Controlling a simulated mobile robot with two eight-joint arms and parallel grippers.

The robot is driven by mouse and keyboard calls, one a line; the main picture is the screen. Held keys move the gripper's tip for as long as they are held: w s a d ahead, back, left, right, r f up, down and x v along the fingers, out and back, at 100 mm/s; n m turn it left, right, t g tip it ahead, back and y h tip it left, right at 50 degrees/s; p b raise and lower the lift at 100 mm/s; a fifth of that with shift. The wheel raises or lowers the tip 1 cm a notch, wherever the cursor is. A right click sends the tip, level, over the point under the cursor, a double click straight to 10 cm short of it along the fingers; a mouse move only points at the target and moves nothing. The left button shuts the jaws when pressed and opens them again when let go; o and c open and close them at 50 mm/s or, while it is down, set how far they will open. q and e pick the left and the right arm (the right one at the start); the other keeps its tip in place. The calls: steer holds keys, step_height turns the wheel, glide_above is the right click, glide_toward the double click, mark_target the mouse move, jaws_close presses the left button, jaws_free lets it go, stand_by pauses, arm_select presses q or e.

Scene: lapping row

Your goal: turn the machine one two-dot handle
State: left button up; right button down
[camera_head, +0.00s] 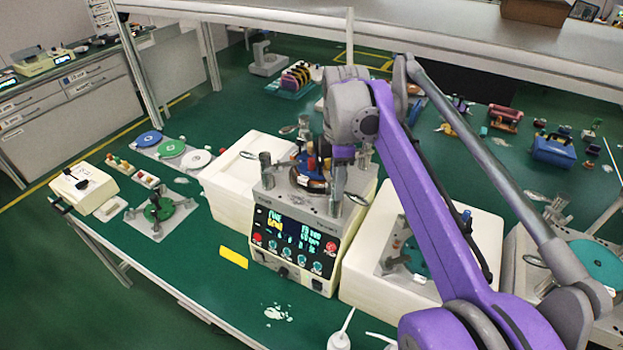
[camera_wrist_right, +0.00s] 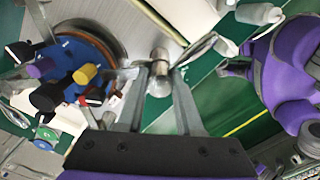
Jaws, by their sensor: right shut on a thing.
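A cream machine (camera_head: 290,235) with a lit display and knobs stands mid-table in the head view. Steel posts with flat levers stand around its round blue plate (camera_head: 311,178). My right gripper (camera_head: 338,188) reaches down to the front right post, whose lever (camera_head: 357,199) points right. In the right wrist view, my right gripper (camera_wrist_right: 160,72) has its fingers on either side of this steel handle post (camera_wrist_right: 159,86) and is shut on it. Its lever (camera_wrist_right: 197,50) also shows there. I cannot make out any dots on the handles. My left gripper is not in view.
Dark, purple and yellow knobbed pieces (camera_wrist_right: 85,74) stand on the plate close to the fingers. A cream box (camera_head: 240,195) is left of the machine, another unit (camera_head: 375,280) is right. A yellow card (camera_head: 233,258) lies in front. A shelf (camera_head: 400,40) spans above.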

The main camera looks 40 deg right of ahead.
steer(key=shift+n, duration=1)
steer(key=c, duration=0.6)
jaws_free()
steer(key=shift+o, duration=0.2)
steer(key=shift+r, duration=0.1)
step_height(320, 180, up, 11)
steer(key=p, duration=0.1)
steer(key=shift+f, duration=0.2)
